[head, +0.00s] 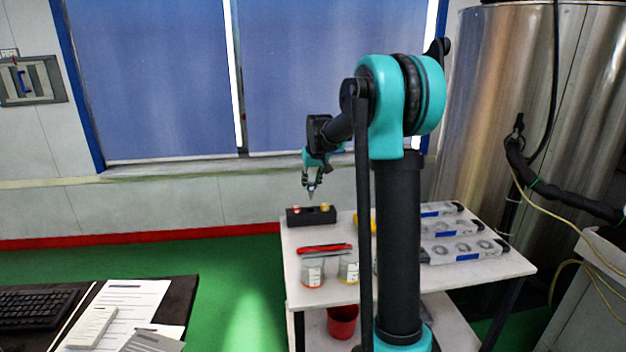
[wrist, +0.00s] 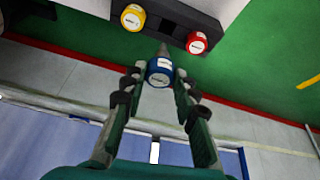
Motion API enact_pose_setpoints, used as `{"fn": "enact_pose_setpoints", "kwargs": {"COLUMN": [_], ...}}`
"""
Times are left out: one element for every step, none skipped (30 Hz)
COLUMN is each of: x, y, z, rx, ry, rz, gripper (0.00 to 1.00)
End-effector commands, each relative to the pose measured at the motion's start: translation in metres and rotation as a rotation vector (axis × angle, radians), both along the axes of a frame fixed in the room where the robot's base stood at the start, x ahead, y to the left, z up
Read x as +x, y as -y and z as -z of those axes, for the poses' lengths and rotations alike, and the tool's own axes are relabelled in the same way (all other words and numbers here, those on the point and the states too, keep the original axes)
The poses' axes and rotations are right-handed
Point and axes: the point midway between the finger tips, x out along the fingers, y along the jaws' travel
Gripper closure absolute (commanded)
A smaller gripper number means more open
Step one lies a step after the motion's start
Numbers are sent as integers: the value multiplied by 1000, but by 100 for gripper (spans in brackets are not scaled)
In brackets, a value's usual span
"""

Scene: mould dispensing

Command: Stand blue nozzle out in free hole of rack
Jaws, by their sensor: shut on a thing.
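My gripper (head: 312,184) is shut on the blue nozzle (wrist: 159,72), which also shows in the wrist view between the fingertips (wrist: 158,82). The nozzle's grey tip points away from the gripper, downward in the head view. The black rack (head: 296,217) stands at the far left of the white table, just below the gripper. In the wrist view the rack (wrist: 170,22) holds a yellow nozzle (wrist: 133,17) and a red nozzle (wrist: 197,42).
The white table (head: 330,293) bears a red tool (head: 325,248), two clear cups (head: 313,272) (head: 348,270) and several grey moulds (head: 465,250) at the right. A yellow thing is partly hidden behind my arm. A red bin (head: 342,321) stands below the tabletop.

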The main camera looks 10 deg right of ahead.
Motion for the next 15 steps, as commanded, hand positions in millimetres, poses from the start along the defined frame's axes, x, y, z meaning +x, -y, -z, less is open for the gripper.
{"fn": "enact_pose_setpoints", "kwargs": {"x": [0, 0, 0, 0, 0, 0, 0, 0, 0, 0, 0, 0, 0, 0, 0], "y": [0, 0, 0, 0, 0, 0, 0, 0, 0, 0, 0, 0, 0, 0, 0], "z": [4, 6, 8, 10, 12, 14, 16, 18, 21, 22, 24, 27, 29, 31, 33], "rx": [0, 0, 0, 0, 0, 0, 0, 0, 0, 0, 0, 0, 0, 0, 0], "ry": [0, 0, 0, 0, 0, 0, 0, 0, 0, 0, 0, 0, 0, 0, 0], "rz": [0, 0, 0, 0, 0, 0, 0, 0, 0, 0, 0, 0, 0, 0, 0], "gripper": [100, 100, 100, 100, 100, 100, 100, 100, 100, 100, 100, 100, 100, 100, 100]}}
